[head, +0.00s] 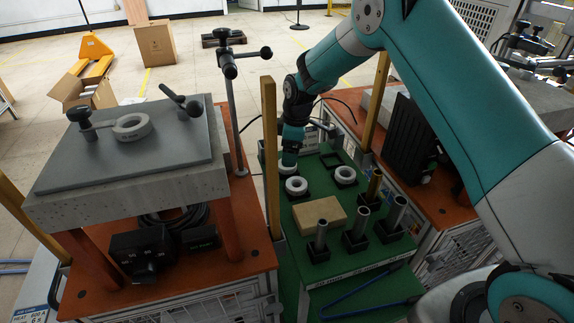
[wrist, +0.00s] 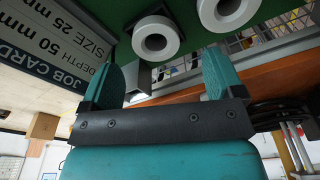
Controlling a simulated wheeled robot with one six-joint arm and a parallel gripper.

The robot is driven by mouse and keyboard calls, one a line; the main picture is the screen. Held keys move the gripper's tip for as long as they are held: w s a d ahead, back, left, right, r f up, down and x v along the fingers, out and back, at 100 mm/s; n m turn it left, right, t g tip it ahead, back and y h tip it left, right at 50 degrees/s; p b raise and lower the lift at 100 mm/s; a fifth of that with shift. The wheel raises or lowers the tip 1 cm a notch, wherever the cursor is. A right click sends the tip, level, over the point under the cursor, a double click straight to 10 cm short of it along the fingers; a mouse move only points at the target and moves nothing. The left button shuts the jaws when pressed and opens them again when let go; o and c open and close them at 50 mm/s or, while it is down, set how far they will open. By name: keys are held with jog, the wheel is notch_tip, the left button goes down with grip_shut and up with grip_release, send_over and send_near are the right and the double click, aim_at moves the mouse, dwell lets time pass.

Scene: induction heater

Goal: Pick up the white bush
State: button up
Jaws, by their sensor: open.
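In the wrist view, two white bushes show near the top edge, one whole (wrist: 157,38) and one cut off (wrist: 227,12). They lie beyond my open fingers (wrist: 165,80), not between them. A grey block-like shape (wrist: 138,76) shows between the fingers, partly hidden.
A tan block (head: 319,215) and several upright metal cylinders in black bases (head: 355,235) stand nearer on the green table. A wooden post (head: 270,150) rises at its left. A job card (wrist: 50,50) shows in the wrist view. A blue bar (head: 370,307) lies in front.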

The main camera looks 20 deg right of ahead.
jog(key=shift+w+a+f+p, duration=0.15)
jog(key=shift+f+p, duration=0.1)
jog(key=shift+f, duration=0.65)
jog(key=shift+w+a+f+p, duration=0.15)
jog(key=shift+f+p, duration=0.1)
jog(key=shift+f, duration=0.65)
jog(key=shift+w+a+f+p, duration=0.15)
jog(key=shift+f+p, duration=0.1)
jog(key=shift+f, duration=0.65)
jog(key=shift+s+d, duration=0.1)
grip_shut()
